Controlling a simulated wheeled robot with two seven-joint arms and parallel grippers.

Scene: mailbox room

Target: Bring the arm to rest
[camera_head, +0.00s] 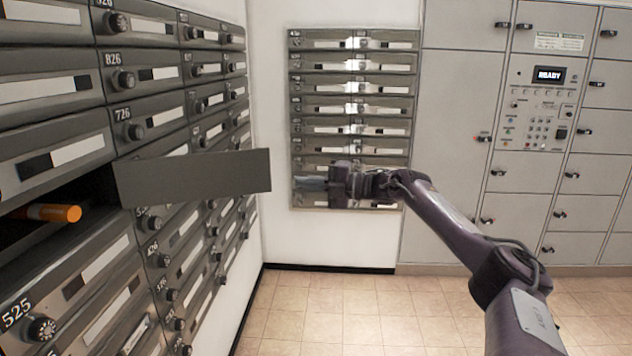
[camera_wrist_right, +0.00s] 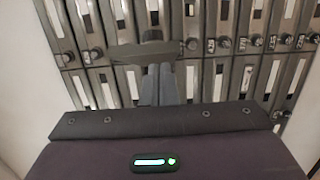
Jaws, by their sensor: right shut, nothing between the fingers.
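My right arm (camera_head: 455,235) reaches in from the lower right in the head view. Its gripper (camera_head: 312,184) points left, in front of the far mailbox panel, and is shut and empty. In the right wrist view the closed fingers (camera_wrist_right: 158,84) point toward the mailbox wall, with the open door (camera_wrist_right: 145,50) showing just beyond their tips. In the head view that grey door (camera_head: 195,177) stands swung out from the left wall, its free edge left of the gripper with a gap in the picture. My left gripper is not in view.
An orange cylinder (camera_head: 54,213) lies in the open compartment at the left. The left mailbox wall (camera_head: 150,100) has many knobs. Grey lockers (camera_head: 465,120) with a lit READY screen (camera_head: 549,75) stand at the back right. The tiled floor (camera_head: 330,310) is clear.

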